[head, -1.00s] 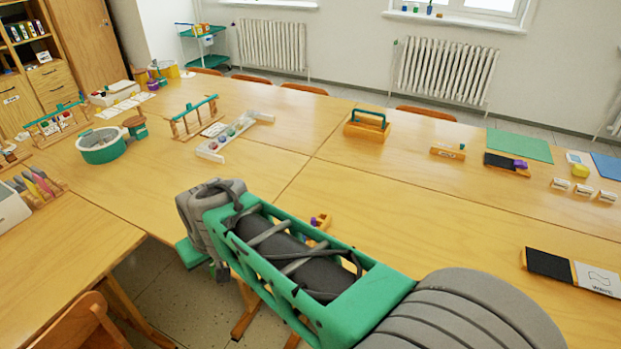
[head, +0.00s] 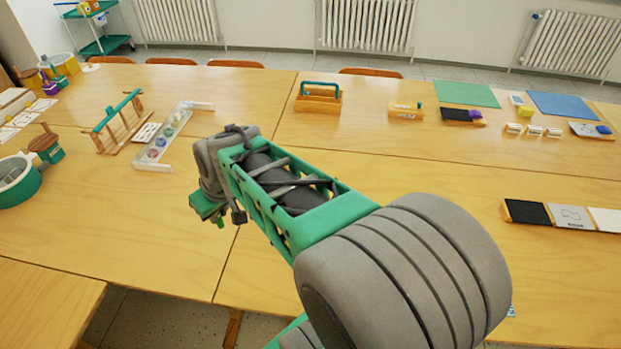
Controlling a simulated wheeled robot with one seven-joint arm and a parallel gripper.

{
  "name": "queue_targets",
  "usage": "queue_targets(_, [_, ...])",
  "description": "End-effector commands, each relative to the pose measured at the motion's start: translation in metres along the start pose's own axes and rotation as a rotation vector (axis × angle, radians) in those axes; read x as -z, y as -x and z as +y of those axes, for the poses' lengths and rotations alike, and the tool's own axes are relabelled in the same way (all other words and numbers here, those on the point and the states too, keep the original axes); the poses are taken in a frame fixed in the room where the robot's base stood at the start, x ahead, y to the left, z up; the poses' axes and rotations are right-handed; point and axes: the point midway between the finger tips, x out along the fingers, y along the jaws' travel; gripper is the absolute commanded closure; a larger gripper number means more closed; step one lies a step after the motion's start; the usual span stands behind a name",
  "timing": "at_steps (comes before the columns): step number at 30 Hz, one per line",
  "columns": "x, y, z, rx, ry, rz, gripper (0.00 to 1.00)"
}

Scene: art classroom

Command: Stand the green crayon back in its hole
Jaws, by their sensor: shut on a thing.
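My gripper (head: 217,218) hangs above the table to the left of centre in the head view, pointing down, with my forearm running back to the right. A small green piece, perhaps the green crayon (head: 219,223), shows under its green body. The fingers are mostly hidden, so the grip and the crayon's tilt cannot be made out. A small wooden block with a purple piece, seen earlier beside my arm, is now hidden, probably behind the arm. No crayon hole can be made out.
A tray of paint pots (head: 153,157) and a wooden rack with a green bar (head: 122,117) stand to the left. A wooden caddy (head: 317,101) and a labelled wooden block (head: 405,112) stand at the back. Dark and white cards (head: 570,216) lie right. The tabletop around my gripper is clear.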

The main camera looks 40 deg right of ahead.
Motion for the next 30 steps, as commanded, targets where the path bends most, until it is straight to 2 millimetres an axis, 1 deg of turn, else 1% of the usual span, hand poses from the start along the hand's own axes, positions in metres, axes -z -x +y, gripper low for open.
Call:
queue_targets(1, [0.001,0.004,0.027,0.009,0.012,-0.006,1.00])
queue_targets(2, [0.001,0.002,0.042,0.020,0.033,-0.005,1.00])
queue_targets(3, [-0.002,0.000,0.062,0.034,0.065,-0.004,1.00])
queue_targets(5, [-0.008,-0.003,0.095,0.057,0.114,-0.002,1.00])
queue_targets(6, [-0.015,-0.005,0.117,0.075,0.151,-0.001,1.00])
queue_targets(8, [-0.029,-0.006,0.151,0.098,0.203,0.002,1.00])
queue_targets(9, [-0.040,-0.007,0.170,0.112,0.237,0.004,1.00])
queue_targets(12, [-0.064,-0.008,0.206,0.137,0.303,0.008,1.00])
queue_targets(15, [-0.081,-0.009,0.225,0.150,0.343,0.011,1.00])
queue_targets(18, [-0.088,-0.011,0.232,0.155,0.360,0.011,1.00])
queue_targets(23, [-0.092,-0.020,0.231,0.155,0.362,0.010,1.00])
queue_targets(30, [-0.102,-0.044,0.231,0.154,0.362,0.009,1.00])
